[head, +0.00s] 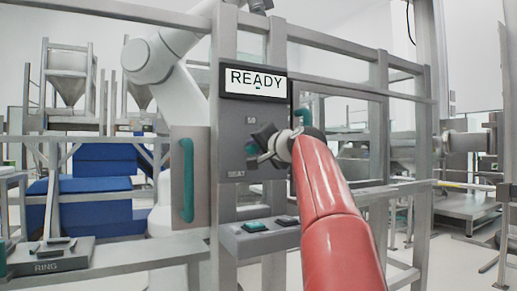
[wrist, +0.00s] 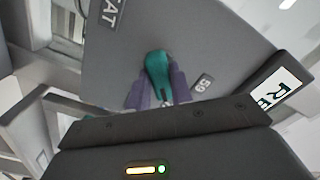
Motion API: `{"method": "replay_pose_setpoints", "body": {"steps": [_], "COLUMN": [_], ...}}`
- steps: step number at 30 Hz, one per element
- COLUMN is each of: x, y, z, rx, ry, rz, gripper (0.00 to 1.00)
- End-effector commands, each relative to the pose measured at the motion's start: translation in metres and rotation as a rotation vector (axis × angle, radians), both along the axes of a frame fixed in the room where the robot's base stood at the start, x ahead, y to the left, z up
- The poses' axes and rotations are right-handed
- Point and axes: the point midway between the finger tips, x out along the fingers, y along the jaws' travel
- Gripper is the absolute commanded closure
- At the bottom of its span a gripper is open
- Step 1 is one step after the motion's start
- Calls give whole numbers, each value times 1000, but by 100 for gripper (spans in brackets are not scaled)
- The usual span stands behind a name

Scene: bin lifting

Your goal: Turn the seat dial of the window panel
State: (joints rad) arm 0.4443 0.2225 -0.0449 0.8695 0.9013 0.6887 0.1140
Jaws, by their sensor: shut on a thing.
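The window panel (head: 229,135) is a grey upright plate with a screen (head: 254,81) reading READY and a SEAT label low on it. In the wrist view, the teal seat dial (wrist: 158,70) stands on the grey panel face between the labels ending in AT and 50. My gripper (head: 264,138) is at the panel beside the SEAT label. In the wrist view, my gripper's purple-grey fingers (wrist: 158,92) are shut on the dial, one on each side.
A teal handle (head: 187,180) stands left of the panel. A grey box with a green button (head: 255,226) sits below it. A RING box (head: 48,258) is at lower left. Metal frame posts (head: 378,150) rise at right. Blue bins (head: 95,170) lie behind.

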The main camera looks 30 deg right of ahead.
Motion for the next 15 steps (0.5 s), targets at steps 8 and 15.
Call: {"method": "replay_pose_setpoints", "body": {"steps": [8,15], "x": [1,1], "y": [0,0], "z": [-2,-2], "rx": [-3,-2], "ry": [5,5], "rz": [2,2], "gripper": [100,61]}}
